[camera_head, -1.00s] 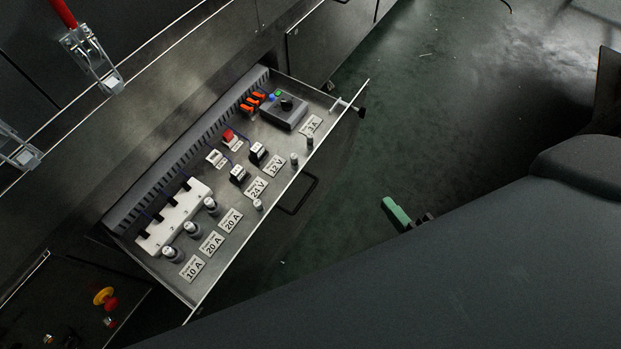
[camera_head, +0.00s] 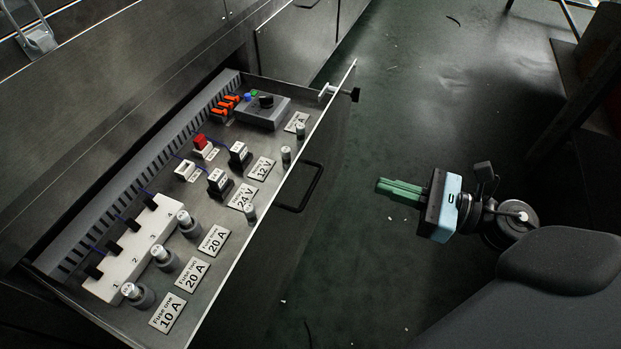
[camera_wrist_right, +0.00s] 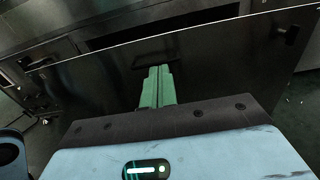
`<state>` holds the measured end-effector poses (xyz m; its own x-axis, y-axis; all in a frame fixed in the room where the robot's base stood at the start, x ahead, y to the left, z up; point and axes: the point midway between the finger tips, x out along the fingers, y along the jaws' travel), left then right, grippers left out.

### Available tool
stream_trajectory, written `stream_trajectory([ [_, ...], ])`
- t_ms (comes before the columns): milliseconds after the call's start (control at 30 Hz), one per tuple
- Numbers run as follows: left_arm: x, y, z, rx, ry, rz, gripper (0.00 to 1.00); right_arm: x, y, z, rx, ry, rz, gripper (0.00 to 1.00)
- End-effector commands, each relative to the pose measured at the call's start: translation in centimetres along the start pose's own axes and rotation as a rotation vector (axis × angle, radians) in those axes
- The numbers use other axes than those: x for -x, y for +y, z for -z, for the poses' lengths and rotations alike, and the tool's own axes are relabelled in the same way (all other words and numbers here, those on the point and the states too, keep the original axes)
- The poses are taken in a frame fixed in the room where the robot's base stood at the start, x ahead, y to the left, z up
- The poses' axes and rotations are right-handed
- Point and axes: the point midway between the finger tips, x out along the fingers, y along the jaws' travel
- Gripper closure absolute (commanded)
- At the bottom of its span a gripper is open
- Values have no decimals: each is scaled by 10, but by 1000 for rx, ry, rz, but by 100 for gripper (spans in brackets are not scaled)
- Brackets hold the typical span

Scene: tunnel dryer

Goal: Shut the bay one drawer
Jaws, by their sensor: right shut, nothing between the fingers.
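The drawer (camera_head: 232,249) stands pulled out of the dark cabinet in the head view, its tray of fuses, relays and labels exposed. Its front carries a black bar handle (camera_head: 302,187). The handle also shows in the right wrist view (camera_wrist_right: 156,58), just beyond the fingertips. My right gripper (camera_head: 380,186), with green fingers and a pale blue body, is shut and empty. It is to the right of the drawer front, pointing at it, with a gap to the handle. In the right wrist view its closed fingers (camera_wrist_right: 158,72) point at the drawer front. My left gripper is not in view.
A black knob on a latch (camera_head: 350,94) sticks out at the far end of the drawer front. Dark green floor (camera_head: 420,100) lies open beyond my right gripper. A dark bench or frame (camera_head: 585,80) stands at the right edge.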

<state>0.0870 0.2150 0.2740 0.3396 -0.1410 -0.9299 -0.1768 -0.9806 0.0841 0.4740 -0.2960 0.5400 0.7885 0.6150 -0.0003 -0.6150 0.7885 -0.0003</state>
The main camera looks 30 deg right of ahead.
Motion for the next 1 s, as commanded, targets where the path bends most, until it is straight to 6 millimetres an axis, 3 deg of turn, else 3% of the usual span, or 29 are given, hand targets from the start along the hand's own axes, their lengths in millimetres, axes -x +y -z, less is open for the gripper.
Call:
stream_trajectory([
  [333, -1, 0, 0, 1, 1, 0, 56, -14, 0, -1, 5, -1, -3, 100],
  [1000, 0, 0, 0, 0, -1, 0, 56, -120, 0, -2, 1, -3, 0, 100],
])
